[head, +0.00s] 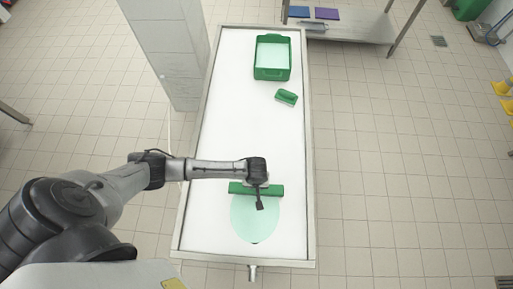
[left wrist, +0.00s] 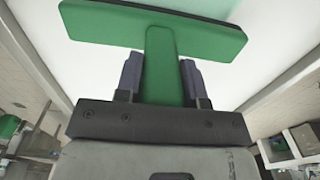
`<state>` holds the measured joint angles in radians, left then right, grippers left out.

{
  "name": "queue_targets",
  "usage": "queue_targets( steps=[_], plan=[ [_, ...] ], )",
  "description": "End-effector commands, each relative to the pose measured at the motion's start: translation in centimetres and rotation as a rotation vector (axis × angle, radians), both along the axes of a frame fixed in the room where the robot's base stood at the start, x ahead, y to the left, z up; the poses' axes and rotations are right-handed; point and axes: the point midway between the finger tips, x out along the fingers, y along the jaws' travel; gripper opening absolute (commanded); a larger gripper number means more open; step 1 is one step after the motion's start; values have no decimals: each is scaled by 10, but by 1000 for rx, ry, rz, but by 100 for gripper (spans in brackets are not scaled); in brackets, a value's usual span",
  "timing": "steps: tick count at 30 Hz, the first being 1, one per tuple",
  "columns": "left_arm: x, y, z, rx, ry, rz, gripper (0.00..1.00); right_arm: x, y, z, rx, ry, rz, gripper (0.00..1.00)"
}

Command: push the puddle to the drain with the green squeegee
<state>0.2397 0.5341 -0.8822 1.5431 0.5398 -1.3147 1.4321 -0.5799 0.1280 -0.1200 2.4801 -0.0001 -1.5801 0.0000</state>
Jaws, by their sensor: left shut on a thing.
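The green squeegee (head: 238,188) stands on the white table at the far edge of the puddle, its wide head lying across the table. My left gripper (head: 258,184) is above it in the head view. In the left wrist view, my left gripper (left wrist: 163,80) is shut on the handle of the squeegee (left wrist: 160,45). The pale green puddle (head: 254,215) spreads from the squeegee head toward the near end of the table. A dark spot, seemingly the drain (head: 254,243), shows at the puddle's near edge. My right gripper is not in view.
The table (head: 210,150) has a raised rim. A green bin (head: 272,73) and a small green brush-like thing (head: 287,97) are at its far end. A white pillar (head: 178,60) stands beside the table's left edge. The table's middle is clear.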

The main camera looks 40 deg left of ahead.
Motion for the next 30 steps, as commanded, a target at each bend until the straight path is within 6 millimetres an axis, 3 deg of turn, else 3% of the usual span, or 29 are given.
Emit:
queue_targets(
  steps=[12,20,30],
  plan=[
    [-25,-18,1,0,13,-2,0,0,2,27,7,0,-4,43],
    [-29,-22,1,-1,9,-2,0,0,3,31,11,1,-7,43],
    [-44,-35,5,-1,6,-1,0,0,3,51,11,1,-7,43]
  ],
)
